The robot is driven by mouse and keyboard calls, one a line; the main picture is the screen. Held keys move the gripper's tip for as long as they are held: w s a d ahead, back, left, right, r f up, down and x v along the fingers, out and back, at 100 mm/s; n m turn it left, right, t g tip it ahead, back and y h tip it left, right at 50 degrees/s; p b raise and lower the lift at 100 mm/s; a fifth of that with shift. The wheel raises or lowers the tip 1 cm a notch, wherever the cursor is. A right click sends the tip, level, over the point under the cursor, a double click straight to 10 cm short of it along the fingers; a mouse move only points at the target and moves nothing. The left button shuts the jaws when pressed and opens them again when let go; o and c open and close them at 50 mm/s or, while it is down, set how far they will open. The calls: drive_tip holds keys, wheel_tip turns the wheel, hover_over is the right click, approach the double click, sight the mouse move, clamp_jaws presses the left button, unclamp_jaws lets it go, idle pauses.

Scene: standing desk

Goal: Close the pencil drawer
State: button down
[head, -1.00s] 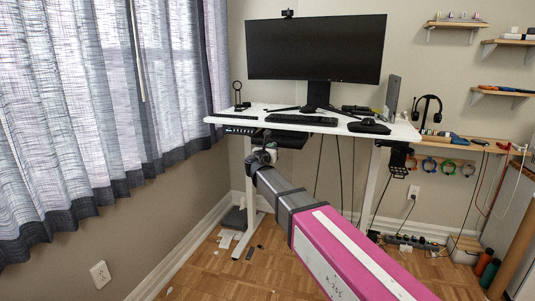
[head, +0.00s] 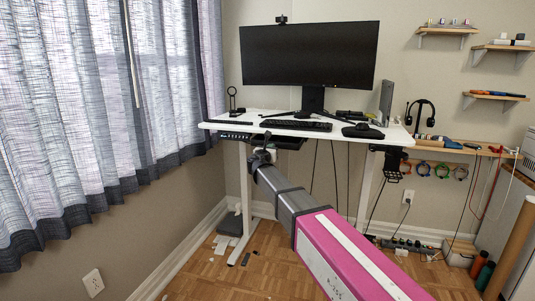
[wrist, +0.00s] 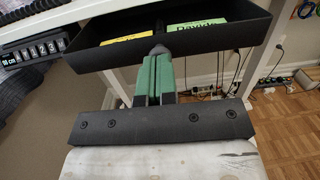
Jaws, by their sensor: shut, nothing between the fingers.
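The pencil drawer (head: 290,143) is a shallow black tray under the white desktop's front edge. In the wrist view the drawer (wrist: 215,43) stands open, with a yellow note (wrist: 128,36) and a green note (wrist: 202,27) inside. My gripper (wrist: 158,52) has green fingers pressed together with nothing between them. In the head view my gripper (head: 265,152) is small, just below and left of the drawer, and partly hidden by my arm.
The desk's control panel (wrist: 35,50) is left of the drawer. The desktop (head: 225,126) carries a monitor (head: 310,55), keyboard (head: 296,125) and lamp-like stand (head: 233,103). A desk leg (head: 245,195) stands below the gripper. Cables hang behind. A curtained window is at the left.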

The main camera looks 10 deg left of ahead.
drive_tip(key=w, duration=0.9)
drive_tip(key=w+d, duration=0.1)
drive_tip(key=w, duration=0.4)
drive_tip(key=shift+w, duration=0.45)
drive_tip(key=shift+w+r, duration=0.1)
drive_tip(key=shift+w, duration=0.1)
drive_tip(key=shift+s, duration=0.1)
